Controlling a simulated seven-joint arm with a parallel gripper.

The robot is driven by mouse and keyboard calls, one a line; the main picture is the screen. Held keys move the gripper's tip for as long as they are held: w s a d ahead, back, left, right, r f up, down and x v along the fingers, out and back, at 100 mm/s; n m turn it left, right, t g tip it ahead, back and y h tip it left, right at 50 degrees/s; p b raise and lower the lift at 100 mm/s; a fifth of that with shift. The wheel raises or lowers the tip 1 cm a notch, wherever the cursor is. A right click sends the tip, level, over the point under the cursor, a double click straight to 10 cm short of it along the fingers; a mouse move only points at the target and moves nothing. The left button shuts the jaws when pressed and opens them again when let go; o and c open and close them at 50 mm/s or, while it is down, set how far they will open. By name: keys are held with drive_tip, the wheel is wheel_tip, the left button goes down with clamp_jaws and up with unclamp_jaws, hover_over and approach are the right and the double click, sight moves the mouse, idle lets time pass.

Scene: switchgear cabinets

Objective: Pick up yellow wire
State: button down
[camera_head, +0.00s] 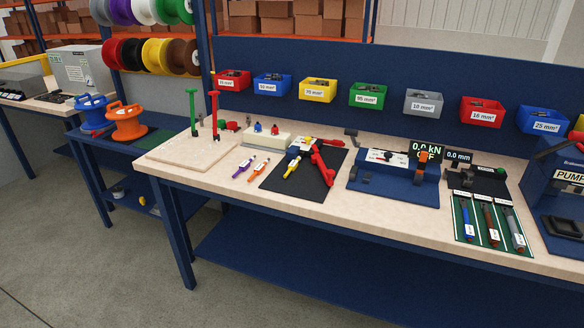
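A short yellow piece with a white label, which looks like the yellow wire (292,167), lies on the black mat (275,185) in the middle of the workbench. It lies at a slant, left of a red-handled tool (323,168). A yellow spool (154,55) also hangs on the rack at the upper left. My gripper is not in view.
Short purple (243,167) and orange (260,168) pieces lie left of the mat. A blue-based test device (393,188) stands right. Blue, brown and grey labelled pieces lie on a green tray (461,219).

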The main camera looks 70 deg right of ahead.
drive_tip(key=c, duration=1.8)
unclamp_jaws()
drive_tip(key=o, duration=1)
